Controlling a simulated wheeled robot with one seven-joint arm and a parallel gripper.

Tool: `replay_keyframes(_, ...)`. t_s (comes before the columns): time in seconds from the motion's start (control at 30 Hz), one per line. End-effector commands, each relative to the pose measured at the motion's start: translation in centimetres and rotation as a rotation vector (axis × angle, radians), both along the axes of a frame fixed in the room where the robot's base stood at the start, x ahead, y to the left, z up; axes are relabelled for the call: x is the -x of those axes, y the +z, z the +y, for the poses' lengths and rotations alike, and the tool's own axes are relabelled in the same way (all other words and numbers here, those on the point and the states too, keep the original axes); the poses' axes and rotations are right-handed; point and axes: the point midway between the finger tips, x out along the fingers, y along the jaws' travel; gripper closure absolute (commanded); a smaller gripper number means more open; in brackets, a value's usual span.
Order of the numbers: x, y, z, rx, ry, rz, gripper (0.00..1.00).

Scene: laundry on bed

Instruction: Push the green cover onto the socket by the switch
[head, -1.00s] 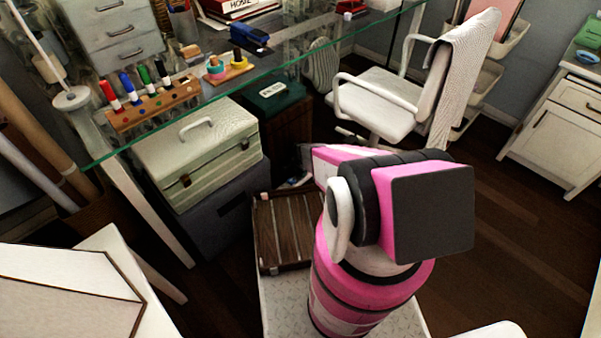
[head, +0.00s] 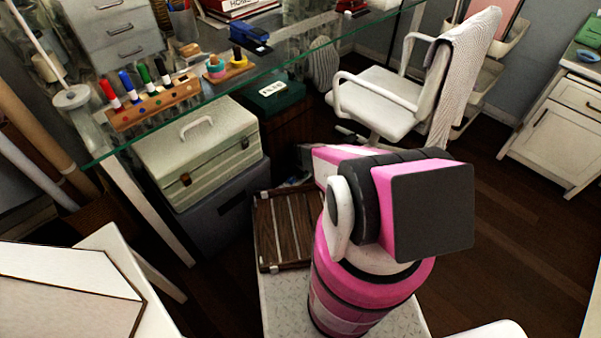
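I cannot make out a green cover, a wall socket or a switch in the head view. My pink and black arm rises in the middle of the view, and its links fill the centre right. My gripper does not show; the arm's own links may hide it.
A glass desk (head: 300,62) holds a marker rack (head: 155,103) and a blue stapler (head: 250,38). Beneath are a pale striped case (head: 195,150) and a dark green box (head: 274,96). A white chair (head: 380,105) and white cabinet (head: 555,135) stand right. Dark floor (head: 520,235) is open between.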

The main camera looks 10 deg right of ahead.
Motion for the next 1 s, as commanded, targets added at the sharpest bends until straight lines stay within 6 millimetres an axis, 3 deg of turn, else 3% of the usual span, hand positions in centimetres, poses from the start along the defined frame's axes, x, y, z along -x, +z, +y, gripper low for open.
replay_keyframes(0.27,0.0,0.2,0.0,0.000,0.000,0.000,0.29)
replay_keyframes(0.43,0.1,1.4,0.0,-0.001,0.000,-0.001,0.29)
replay_keyframes(1.0,0.1,10.4,0.0,0.000,0.000,0.000,0.29)
